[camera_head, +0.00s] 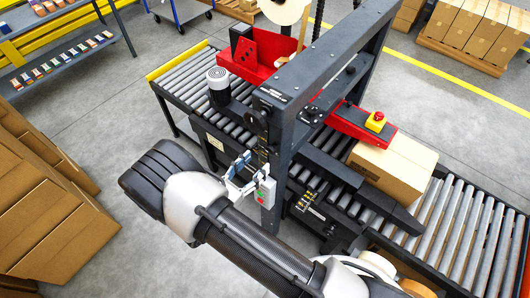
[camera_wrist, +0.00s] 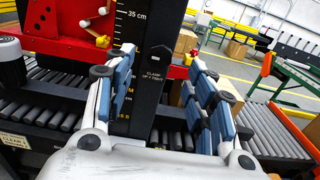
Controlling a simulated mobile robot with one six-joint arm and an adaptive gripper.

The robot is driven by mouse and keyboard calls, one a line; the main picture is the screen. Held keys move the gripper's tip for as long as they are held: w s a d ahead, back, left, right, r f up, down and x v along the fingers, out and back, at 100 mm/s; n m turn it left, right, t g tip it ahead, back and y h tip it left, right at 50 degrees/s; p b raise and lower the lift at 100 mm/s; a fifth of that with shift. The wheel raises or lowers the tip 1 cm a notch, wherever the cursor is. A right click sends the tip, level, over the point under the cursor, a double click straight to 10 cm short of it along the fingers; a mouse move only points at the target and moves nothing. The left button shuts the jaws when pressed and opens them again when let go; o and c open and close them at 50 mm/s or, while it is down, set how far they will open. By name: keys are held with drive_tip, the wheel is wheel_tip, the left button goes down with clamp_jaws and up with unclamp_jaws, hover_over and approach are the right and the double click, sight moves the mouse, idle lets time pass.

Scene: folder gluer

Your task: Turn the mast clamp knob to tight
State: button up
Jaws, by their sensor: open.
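The mast clamp knob (camera_wrist: 156,57) is a small black knob on the dark mast, seen in the wrist view between my two fingers. A label (camera_wrist: 154,77) just below it reads clamp, up, tight. Its dark shape against the dark post leaves its exact turn unclear. In the head view a dark round knob (camera_head: 257,121) shows on the near post, above my gripper. My gripper (camera_wrist: 163,62) is open, its blue-padded fingers on either side of the knob in the wrist picture, with nothing between them. In the head view my gripper (camera_head: 243,172) is close in front of the post.
The mast scale (camera_wrist: 126,70) stands left of the knob. Stacked cartons (camera_head: 45,205) stand at left; floor between is clear.

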sight(268, 151)
drive_tip(key=x, duration=0.5)
drive_tip(key=shift+w+d, duration=0.2)
drive_tip(key=shift+w, duration=0.1)
drive_tip(key=shift+c, duration=0.2)
drive_tip(key=c, duration=1)
